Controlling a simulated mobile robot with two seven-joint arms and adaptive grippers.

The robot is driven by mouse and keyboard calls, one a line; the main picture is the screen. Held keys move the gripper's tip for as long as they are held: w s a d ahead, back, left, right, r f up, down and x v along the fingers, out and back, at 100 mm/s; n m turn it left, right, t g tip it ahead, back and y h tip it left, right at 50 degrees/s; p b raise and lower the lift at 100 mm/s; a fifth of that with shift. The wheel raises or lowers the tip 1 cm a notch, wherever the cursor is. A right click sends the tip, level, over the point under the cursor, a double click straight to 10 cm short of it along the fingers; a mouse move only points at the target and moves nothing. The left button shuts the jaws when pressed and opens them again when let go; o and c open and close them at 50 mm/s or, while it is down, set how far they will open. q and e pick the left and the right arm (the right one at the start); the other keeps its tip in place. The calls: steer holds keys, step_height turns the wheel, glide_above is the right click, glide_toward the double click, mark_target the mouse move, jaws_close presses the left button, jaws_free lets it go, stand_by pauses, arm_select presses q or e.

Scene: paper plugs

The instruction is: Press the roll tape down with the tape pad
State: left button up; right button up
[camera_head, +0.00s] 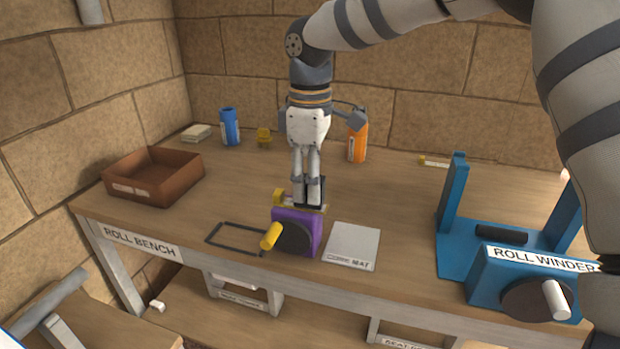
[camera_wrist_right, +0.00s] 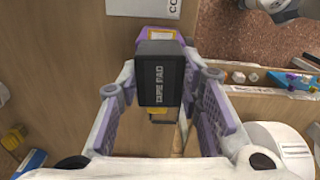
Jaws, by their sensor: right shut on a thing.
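The black tape pad (camera_wrist_right: 160,82), lettered TAPE PAD, is between the fingers of my right gripper (camera_wrist_right: 165,100) in the wrist view. The holder also shows past the pad in the wrist view (camera_wrist_right: 160,34). Gripper and holder hide the pad's underside, so I cannot tell whether it touches anything. I cannot make out the roll tape clearly. My left gripper is not in view.
The blue roll winder (camera_head: 455,250) stands at right. A brown tray (camera_head: 187,178), blue can (camera_head: 230,128) and orange bottle (camera_head: 357,142) stand farther back.

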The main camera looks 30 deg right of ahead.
steer(key=shift+f, duration=0.45)
stand_by(0.7)
steer(key=shift+r+p, duration=0.3)
steer(key=shift+r, duration=3.25)
